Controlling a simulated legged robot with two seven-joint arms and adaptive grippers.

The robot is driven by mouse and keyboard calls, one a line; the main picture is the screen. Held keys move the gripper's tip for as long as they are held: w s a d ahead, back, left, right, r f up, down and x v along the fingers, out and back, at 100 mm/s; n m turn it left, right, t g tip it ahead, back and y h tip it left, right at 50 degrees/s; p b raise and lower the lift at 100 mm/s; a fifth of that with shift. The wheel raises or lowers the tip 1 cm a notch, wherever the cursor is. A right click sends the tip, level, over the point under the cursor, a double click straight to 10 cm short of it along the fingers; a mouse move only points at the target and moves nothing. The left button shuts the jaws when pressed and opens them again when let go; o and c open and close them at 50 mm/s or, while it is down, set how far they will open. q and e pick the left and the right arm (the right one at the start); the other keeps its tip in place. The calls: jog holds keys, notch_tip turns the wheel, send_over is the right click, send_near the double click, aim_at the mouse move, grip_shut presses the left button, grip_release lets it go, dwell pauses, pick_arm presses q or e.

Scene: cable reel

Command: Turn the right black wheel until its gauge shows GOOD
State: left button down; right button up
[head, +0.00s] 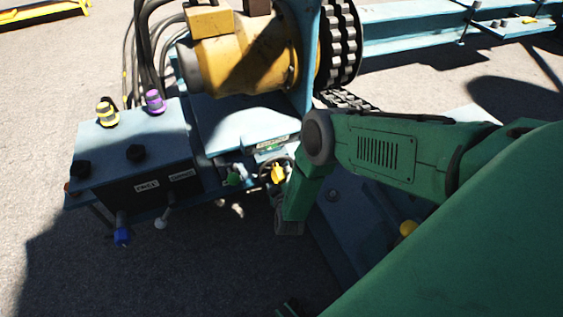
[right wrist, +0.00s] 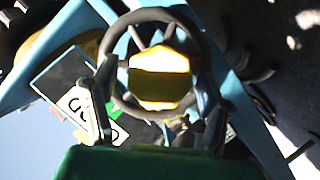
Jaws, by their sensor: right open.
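A black wheel (head: 263,168) with a yellow hub stands below the yellow motor in the head view, partly hidden by my right arm. In the right wrist view the wheel (right wrist: 197,37) fills the upper middle, its yellow hub facing the camera. My right gripper (right wrist: 157,82) is open, with one finger on each side of the wheel's lower part; contact with the rim cannot be told. A white gauge panel (right wrist: 78,103) with dark letters lies beside the left finger, tilted and partly covered, so its reading is unclear. My left gripper is not in view.
A control box (head: 130,140) with black knobs, a yellow light, a purple light and levers below stands on the left. The yellow motor (head: 235,60) and black chain wheel (head: 340,45) are behind. A green knob (head: 232,179) sits close left of the wheel.

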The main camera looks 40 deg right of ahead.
jog(key=v, duration=1)
jog(key=shift+s+a, duration=0.2)
jog(key=shift+s, duration=0.15)
dwell(0.7)
jog(key=s+a+r+g+y, duration=0.2)
jog(key=s+a+g+y, duration=0.35)
jog(key=s, duration=0.25)
jog(key=s+d+r+m+g+y, duration=0.1)
jog(key=s+r+g, duration=0.25)
jog(key=s, duration=0.55)
jog(key=s+d+r+m+g, duration=0.1)
jog(key=s+r+g, duration=0.2)
jog(key=s+r, duration=0.35)
notch_tip(320, 180, up, 11)
jog(key=s+p, duration=0.1)
jog(key=p, duration=1.1)
jog(key=shift+s+p, duration=0.2)
jog(key=shift+p, duration=0.2)
jog(key=shift+w, duration=0.1)
